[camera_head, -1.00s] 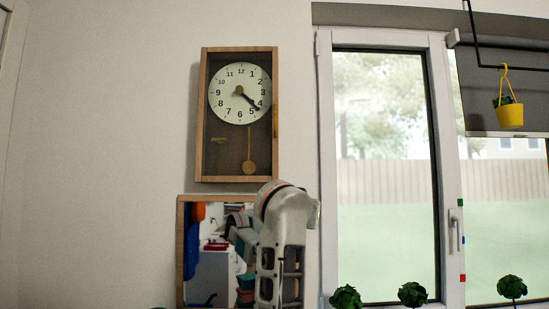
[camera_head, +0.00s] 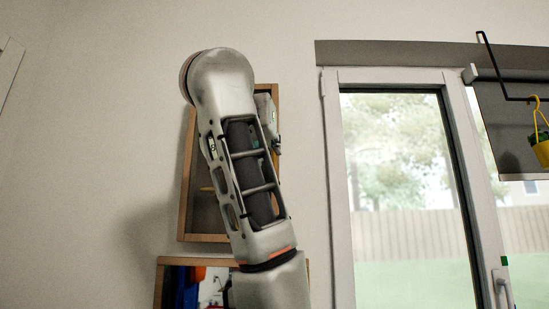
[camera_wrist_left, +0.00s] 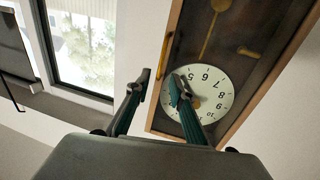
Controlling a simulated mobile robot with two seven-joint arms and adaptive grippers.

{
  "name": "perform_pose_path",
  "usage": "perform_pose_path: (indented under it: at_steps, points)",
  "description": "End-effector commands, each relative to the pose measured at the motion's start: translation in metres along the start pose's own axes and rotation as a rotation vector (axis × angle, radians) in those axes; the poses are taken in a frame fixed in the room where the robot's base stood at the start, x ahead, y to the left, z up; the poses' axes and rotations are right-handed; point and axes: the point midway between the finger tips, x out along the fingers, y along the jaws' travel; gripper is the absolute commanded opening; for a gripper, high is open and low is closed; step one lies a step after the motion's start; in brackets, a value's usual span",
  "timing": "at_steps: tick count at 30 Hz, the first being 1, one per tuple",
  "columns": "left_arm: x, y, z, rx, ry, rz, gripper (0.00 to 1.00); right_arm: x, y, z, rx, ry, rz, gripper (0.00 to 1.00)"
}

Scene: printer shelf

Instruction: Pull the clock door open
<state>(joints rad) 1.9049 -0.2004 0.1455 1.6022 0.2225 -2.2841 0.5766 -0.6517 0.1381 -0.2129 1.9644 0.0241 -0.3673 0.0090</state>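The wall clock (camera_head: 205,237) has a wooden frame and hangs on the wall; my arm covers most of it in the head view. In the left wrist view the clock (camera_wrist_left: 262,90) appears upside down, with a white dial (camera_wrist_left: 225,92), a brass pendulum and dark door panel. In the head view the gripper is mostly hidden behind my arm. My right gripper is not in view.
A white-framed window door (camera_head: 334,190) is to the right, with a hanging yellow pot (camera_head: 541,151) farther right. The wall left of the clock is bare.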

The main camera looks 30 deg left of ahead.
Motion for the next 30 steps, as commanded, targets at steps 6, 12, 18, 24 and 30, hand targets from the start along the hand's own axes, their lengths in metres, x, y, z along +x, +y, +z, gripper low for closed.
perform_pose_path:
  at_steps: [6,12,18,24,30]
  points:
    - [0.035,-0.002,-0.001,0.001,-0.001,-0.003,0.23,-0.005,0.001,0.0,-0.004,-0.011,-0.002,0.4]
    - [0.057,0.0,-0.001,0.001,0.001,-0.001,0.23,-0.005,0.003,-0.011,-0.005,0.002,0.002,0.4]
    - [0.063,0.0,0.0,0.001,0.0,0.0,0.23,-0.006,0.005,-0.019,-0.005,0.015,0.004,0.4]
    - [0.063,0.0,0.0,0.0,0.0,0.001,0.15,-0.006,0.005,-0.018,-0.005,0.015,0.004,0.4]
    - [0.063,0.0,0.0,0.0,0.001,0.001,0.0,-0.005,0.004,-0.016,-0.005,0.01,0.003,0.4]
